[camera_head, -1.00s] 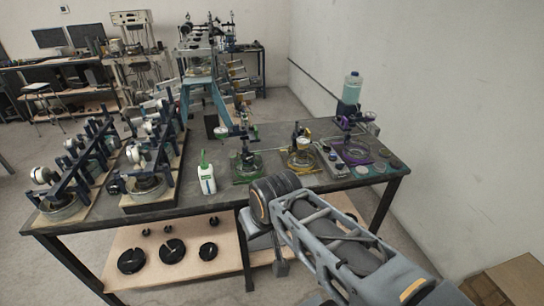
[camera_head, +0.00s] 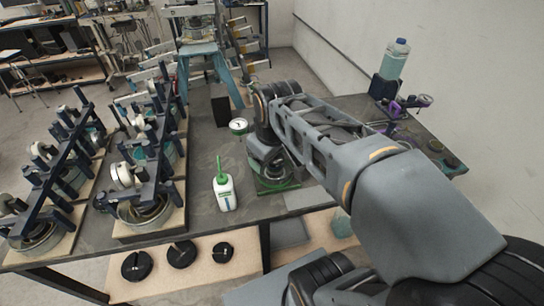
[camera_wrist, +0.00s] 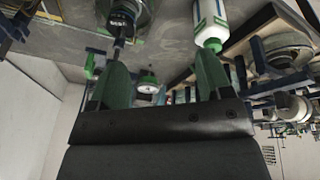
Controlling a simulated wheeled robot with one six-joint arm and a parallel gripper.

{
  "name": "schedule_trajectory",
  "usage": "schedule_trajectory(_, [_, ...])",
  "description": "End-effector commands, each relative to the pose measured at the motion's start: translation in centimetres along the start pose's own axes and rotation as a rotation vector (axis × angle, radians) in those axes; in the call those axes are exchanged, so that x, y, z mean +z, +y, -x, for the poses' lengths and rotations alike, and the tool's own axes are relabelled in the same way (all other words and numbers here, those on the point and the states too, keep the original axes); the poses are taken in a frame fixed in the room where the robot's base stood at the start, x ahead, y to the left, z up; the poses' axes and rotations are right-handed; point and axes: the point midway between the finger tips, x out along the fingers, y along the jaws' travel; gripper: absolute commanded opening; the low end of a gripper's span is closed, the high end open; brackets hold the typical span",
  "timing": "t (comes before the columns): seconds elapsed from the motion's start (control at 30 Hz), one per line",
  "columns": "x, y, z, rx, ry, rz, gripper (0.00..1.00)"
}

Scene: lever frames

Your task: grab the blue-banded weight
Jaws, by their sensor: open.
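I cannot make out a blue band on any weight. Several black slotted weights lie on the wooden lower shelf in the head view, among them a left one (camera_head: 136,266), a middle one (camera_head: 181,254) and a right one (camera_head: 222,252). My gripper (camera_wrist: 162,60) is open in the wrist view, its two green fingers apart with nothing held between them. A small white-faced dial with green (camera_wrist: 148,85) shows beyond the gap between the fingers. In the head view my arm reaches over the bench and hides much of its middle and right.
A white bottle with a green cap (camera_head: 225,190) stands on the dark bench (camera_head: 200,212) left of my arm. Rows of lever frames (camera_head: 150,170) fill the bench's left. A large bottle of pale liquid (camera_head: 394,60) stands at the back right, near the wall.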

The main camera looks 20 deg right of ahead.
Motion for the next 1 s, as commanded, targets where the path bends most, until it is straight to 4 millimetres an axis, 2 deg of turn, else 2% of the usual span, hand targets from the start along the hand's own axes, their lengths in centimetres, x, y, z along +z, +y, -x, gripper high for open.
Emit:
schedule_trajectory(0.03, [-1.0,1.4,-1.1,-0.011,-0.036,0.097,0.72])
schedule_trajectory(0.3, [-5.2,8.0,-3.6,-0.133,-0.159,0.631,0.72])
schedule_trajectory(0.5, [-6.4,10.9,-5.1,-0.212,-0.183,0.865,0.72])
schedule_trajectory(0.67, [-6.3,11.3,-7.0,-0.241,-0.187,0.938,0.72])
schedule_trajectory(1.0, [-5.0,10.6,-12.3,-0.242,-0.186,0.946,0.72])
